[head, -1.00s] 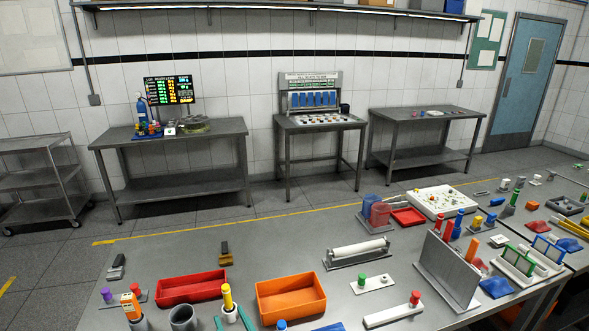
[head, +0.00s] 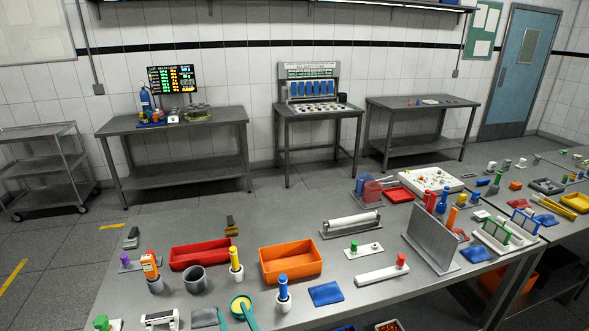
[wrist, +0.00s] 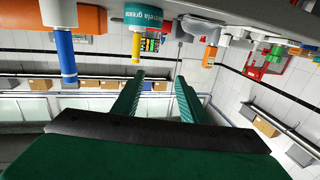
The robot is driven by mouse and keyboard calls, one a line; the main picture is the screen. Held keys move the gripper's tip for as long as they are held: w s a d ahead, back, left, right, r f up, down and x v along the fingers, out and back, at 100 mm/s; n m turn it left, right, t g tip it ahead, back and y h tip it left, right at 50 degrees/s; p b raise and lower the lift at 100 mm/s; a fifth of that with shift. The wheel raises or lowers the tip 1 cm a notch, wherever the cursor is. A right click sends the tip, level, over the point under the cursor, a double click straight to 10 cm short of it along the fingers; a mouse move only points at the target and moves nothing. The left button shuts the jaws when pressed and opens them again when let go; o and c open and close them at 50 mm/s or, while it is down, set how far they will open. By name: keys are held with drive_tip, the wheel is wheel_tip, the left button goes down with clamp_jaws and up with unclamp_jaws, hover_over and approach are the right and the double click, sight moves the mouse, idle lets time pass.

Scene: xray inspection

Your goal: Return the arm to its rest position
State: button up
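My gripper (head: 235,312) shows at the bottom edge of the head view as two green fingertips above the near part of the table. In the wrist view, both green fingers of my gripper (wrist: 160,76) stand apart with nothing between them. The wrist picture is upside down, with the fingers pointing towards the back wall. The rest of my arm is out of view.
A yellow-topped holder (head: 236,263) and a blue-topped holder (head: 283,292) stand near the gripper. A red tray (head: 200,254) and an orange tray (head: 290,262) lie behind them. An upright grey plate (head: 432,240) stands to the right.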

drive_tip(key=s+d+f+m+h, duration=0.2)
drive_tip(key=s+d+f+h, duration=0.1)
drive_tip(key=s+d+f, duration=0.4)
drive_tip(key=s+d+f+m+h, duration=0.3)
drive_tip(key=s+f, duration=0.2)
drive_tip(key=s, duration=0.4)
drive_tip(key=s+d+r+h, duration=0.1)
drive_tip(key=s+d, duration=0.1)
drive_tip(key=s, duration=0.9)
drive_tip(key=s+d+r+h, duration=0.1)
drive_tip(key=s+d+r, duration=0.1)
drive_tip(key=s, duration=0.9)
drive_tip(key=shift+s+d+r+m+h, duration=0.2)
drive_tip(key=shift+d+m+h, duration=0.15)
drive_tip(key=shift+d, duration=0.2)
drive_tip(key=shift+w, duration=0.1)
drive_tip(key=shift+c, duration=1)
drive_tip(key=shift+w, duration=0.1)
